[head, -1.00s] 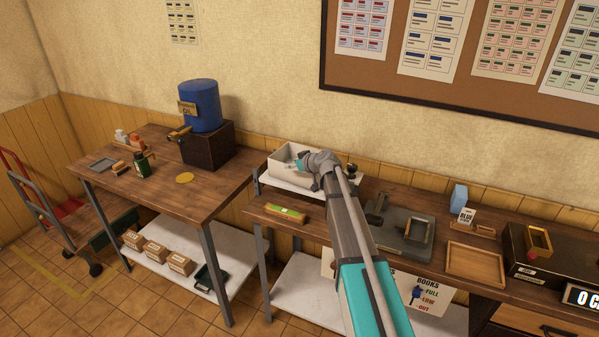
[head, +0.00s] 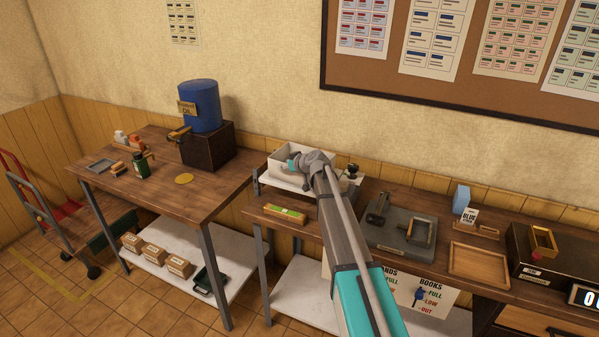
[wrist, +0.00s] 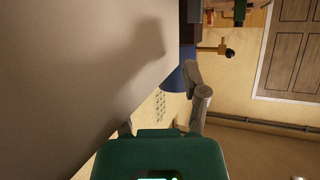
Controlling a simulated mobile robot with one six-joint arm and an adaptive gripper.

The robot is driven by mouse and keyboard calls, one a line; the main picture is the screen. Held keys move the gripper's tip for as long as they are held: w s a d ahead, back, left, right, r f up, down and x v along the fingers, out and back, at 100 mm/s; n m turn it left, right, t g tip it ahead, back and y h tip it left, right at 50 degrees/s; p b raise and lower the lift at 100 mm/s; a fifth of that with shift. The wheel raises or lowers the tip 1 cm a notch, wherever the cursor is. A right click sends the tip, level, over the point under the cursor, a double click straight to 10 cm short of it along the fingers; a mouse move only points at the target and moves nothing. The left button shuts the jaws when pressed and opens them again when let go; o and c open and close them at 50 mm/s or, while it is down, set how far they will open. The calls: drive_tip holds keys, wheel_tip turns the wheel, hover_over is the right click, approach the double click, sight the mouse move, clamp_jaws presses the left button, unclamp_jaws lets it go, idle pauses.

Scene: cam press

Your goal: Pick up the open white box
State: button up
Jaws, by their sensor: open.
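The open white box (head: 284,151) stands upright on a small raised white shelf at the back of the middle workbench. My gripper (head: 293,163) is at the box's front right, overlapping its near side in the head view. My gripper hides part of the box's right and front. In the wrist view my gripper (wrist: 160,105) has its fingers apart with nothing seen held between them. A large pale surface fills the left there, with a shadow on it. I cannot tell whether it is the box or the shelf, nor whether a finger touches the box.
The raised shelf (head: 272,182) has a small dark-topped item (head: 352,169) at its right. A grey press plate (head: 398,238) and a wooden tray (head: 479,265) are to the right. A blue drum (head: 199,106) stands on the left table.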

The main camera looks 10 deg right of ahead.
drive_tip(key=shift+c, duration=0.3)
clamp_jaws()
idle(0.4)
